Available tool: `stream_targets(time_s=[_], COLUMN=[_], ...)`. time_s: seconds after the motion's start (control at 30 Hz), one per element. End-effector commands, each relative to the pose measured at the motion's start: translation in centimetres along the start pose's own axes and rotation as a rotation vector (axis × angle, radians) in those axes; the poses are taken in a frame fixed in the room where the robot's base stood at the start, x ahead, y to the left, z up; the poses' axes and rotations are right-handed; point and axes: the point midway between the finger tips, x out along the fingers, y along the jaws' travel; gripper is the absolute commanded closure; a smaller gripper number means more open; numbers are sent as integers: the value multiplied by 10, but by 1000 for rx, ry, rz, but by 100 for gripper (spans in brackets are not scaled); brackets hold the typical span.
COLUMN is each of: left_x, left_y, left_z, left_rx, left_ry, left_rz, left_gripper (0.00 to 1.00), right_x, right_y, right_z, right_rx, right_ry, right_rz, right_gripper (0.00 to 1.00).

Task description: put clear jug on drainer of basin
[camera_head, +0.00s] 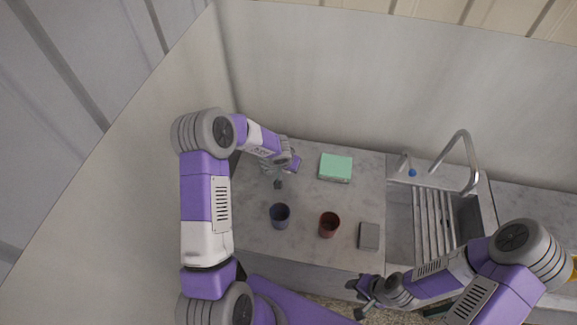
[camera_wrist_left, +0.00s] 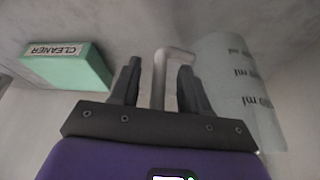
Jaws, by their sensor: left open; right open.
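The clear jug (camera_wrist_left: 235,85) shows in the left wrist view as a see-through vessel with dark ml marks, right of my fingers. Its pale handle (camera_wrist_left: 163,72) lies between the two fingers of my left gripper (camera_wrist_left: 157,78), which is open. In the head view the left gripper (camera_head: 279,184) is over the left part of the counter, and the jug there is faint and partly hidden by my arm. The basin (camera_head: 467,214) is at the right, with a slatted drainer (camera_head: 432,222) across its left part. My right gripper (camera_head: 361,297) is open and empty near the counter's front edge.
A green cleaner box (camera_head: 336,167) stands behind, also in the left wrist view (camera_wrist_left: 65,68). A blue cup (camera_head: 280,216), a red cup (camera_head: 329,225) and a grey block (camera_head: 369,236) are on the counter's front part. A tall faucet (camera_head: 466,150) arches over the basin.

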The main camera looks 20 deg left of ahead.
Motion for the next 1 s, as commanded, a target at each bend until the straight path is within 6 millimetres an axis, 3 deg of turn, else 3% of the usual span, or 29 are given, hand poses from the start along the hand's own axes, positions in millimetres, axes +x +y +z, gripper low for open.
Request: stream_targets(time_s=[0.17,0.7,1.0], left_x=[-6,-108,-123], left_y=[0,0,0], left_z=[-2,-2,-1], left_rx=[-1,-2,-1], left_ry=[1,3,-1], left_rz=[0,0,0], left_gripper=[54,54,54], right_x=[-6,-13,-14], right_y=[-2,-5,-5], right_z=[0,1,1], right_rx=[0,0,0], right_ry=[0,0,0], right_rz=[0,0,0], right_gripper=[57,57,57])
